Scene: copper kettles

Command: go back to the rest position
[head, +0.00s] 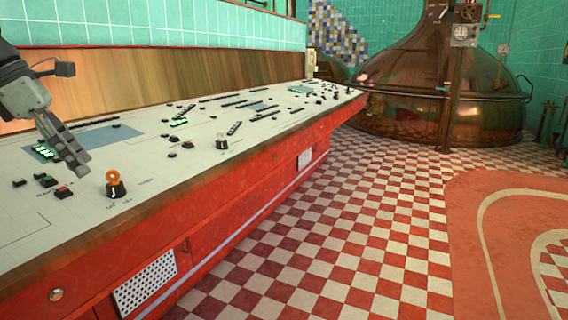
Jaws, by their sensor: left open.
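My left gripper (72,158) comes in from the left edge and hangs over the control panel (100,228). It is open and empty, with its fingers pointing down toward the panel top. Near its fingertips are a small green-lit display (44,152) and some push buttons (64,192). Whether the fingers touch the panel cannot be told. My right gripper is not in view.
An orange-topped knob (113,184) stands on the panel right of the gripper, and a pale knob (222,140) farther along. A large copper kettle (425,95) stands at the back. The checkered floor (330,225) right of the panel is clear.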

